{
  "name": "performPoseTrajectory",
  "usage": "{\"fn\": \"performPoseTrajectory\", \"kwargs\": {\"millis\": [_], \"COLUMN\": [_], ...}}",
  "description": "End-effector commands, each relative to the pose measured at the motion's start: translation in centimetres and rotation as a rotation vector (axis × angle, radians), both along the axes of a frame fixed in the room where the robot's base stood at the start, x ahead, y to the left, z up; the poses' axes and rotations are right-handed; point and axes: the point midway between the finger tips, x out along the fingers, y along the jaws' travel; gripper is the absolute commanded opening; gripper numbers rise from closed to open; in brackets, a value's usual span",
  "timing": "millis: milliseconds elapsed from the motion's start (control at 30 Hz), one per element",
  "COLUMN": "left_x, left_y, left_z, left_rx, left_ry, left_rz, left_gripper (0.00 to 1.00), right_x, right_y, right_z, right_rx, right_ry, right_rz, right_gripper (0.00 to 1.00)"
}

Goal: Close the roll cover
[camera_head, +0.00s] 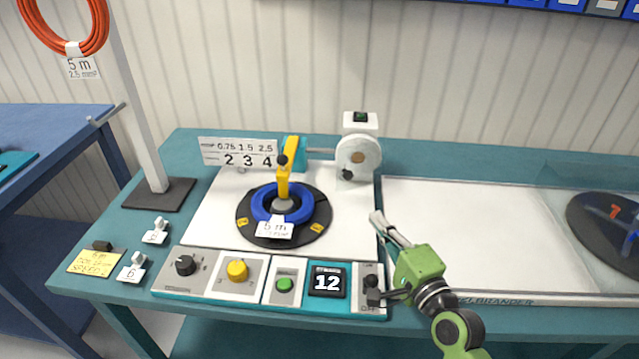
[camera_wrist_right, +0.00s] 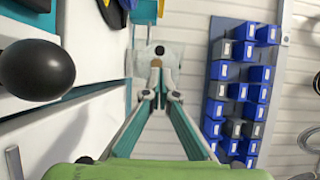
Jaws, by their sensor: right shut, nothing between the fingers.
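A clear pane (camera_head: 585,176), apparently the roll cover, shows at the right edge of the head view, beside a dark reel (camera_head: 590,225) marked with a red 7. Its far part is cut off, so I cannot tell how far it stands open. My right gripper (camera_head: 376,219) is shut and empty above the bench, at the left edge of the white panel (camera_head: 475,230). In the wrist view its fingertips (camera_wrist_right: 158,94) meet in front of the white measuring unit (camera_wrist_right: 156,58). A black ball knob (camera_wrist_right: 36,69) is close to that camera. My left gripper is not in view.
A blue cable coil (camera_head: 265,202) labelled 5 m lies on a black turntable (camera_head: 243,211) under a yellow arm (camera_head: 283,172). The white panel's middle is clear.

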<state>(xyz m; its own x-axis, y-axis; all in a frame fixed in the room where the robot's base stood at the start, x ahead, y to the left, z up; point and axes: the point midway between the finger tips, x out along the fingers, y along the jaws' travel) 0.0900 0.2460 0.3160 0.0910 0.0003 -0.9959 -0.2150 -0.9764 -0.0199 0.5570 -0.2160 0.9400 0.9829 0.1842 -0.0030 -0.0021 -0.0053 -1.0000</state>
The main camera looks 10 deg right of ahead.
Motion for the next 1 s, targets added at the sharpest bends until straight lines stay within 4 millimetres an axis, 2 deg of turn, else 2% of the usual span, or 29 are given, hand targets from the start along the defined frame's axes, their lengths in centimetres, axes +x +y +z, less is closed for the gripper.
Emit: {"fn": "performPoseTrajectory", "kwargs": {"millis": [67, 167, 400, 700, 833, 1000], "left_x": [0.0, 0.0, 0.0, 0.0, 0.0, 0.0], "left_y": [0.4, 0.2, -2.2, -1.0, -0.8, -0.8], "left_z": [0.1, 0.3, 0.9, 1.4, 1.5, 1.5], "left_rx": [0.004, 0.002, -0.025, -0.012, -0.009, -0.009], "left_ry": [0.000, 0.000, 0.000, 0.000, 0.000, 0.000], "left_rz": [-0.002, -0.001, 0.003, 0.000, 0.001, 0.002], "left_gripper": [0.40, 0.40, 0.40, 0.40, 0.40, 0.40], "right_x": [0.0, 1.1, 5.9, 11.5, 12.8, 13.4], "right_y": [-0.4, -0.2, 0.8, 1.8, 2.0, 2.2], "right_z": [0.2, 0.3, 0.4, 0.2, 0.2, 0.1], "right_rx": [-0.003, -0.002, 0.000, -0.002, -0.002, -0.002], "right_ry": [-0.002, -0.002, -0.003, -0.001, -0.001, 0.000], "right_rz": [-0.004, -0.005, -0.004, -0.003, -0.004, -0.004], "right_gripper": [0.00, 0.00, 0.00, 0.00, 0.00, 0.00]}}
